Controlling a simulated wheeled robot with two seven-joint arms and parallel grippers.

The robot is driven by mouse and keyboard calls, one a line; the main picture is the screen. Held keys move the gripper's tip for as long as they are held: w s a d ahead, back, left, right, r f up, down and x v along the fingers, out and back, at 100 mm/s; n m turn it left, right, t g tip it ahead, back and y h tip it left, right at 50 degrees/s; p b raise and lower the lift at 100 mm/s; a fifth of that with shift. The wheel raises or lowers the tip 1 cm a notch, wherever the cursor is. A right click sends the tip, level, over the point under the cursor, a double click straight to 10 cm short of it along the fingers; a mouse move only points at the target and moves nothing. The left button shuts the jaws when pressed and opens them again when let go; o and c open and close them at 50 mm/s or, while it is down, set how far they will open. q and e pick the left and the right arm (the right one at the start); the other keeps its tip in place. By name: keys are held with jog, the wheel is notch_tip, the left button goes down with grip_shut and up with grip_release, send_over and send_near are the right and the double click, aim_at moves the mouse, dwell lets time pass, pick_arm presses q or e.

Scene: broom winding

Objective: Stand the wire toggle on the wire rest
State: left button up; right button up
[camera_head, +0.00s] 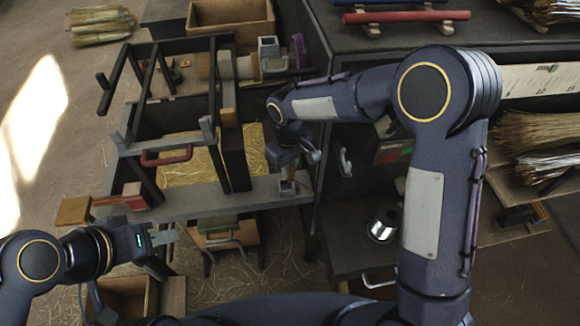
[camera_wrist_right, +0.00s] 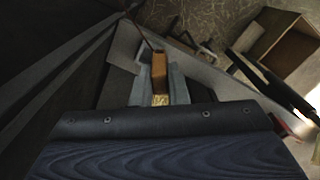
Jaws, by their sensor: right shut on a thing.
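My right gripper (camera_wrist_right: 160,82) is shut on a small orange-brown wooden piece, the wire toggle (camera_wrist_right: 159,68), which sits between its grey fingers in the right wrist view. A thin dark wire (camera_wrist_right: 140,28) runs up and away from the toggle. In the head view the right gripper (camera_head: 296,157) hangs over the right part of the grey bench, and the toggle cannot be made out there. A small grey bracket (camera_head: 287,187) stands on the bench below it; I cannot tell whether this is the wire rest. My left gripper (camera_head: 165,236) is empty at lower left, its finger gap unclear.
The grey bench (camera_head: 225,201) carries a dark upright frame (camera_head: 233,155) and a red-handled clamp (camera_head: 167,157). A wooden mallet-like block (camera_head: 74,210) lies at its left end. A dark cabinet (camera_head: 350,205) stands close on the right, with a wire spool (camera_head: 382,226) on its lower shelf.

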jog(key=shift+w+a+f+b, duration=0.1)
jog(key=shift+w+f+b, duration=0.75)
jog(key=shift+f, duration=0.75)
jog(key=shift+w+a+f+b, duration=0.1)
jog(key=shift+w+f+b, duration=0.75)
jog(key=shift+f, duration=0.75)
jog(key=shift+w+a+f+b, duration=0.1)
jog(key=shift+w+f+b, duration=0.75)
jog(key=shift+f, duration=0.75)
jog(key=shift+f, duration=0.2)
jog(key=shift+f+b, duration=1)
jog(key=o, duration=0.8)
jog(key=shift+o, duration=0.2)
notch_tip(320, 180, up, 8)
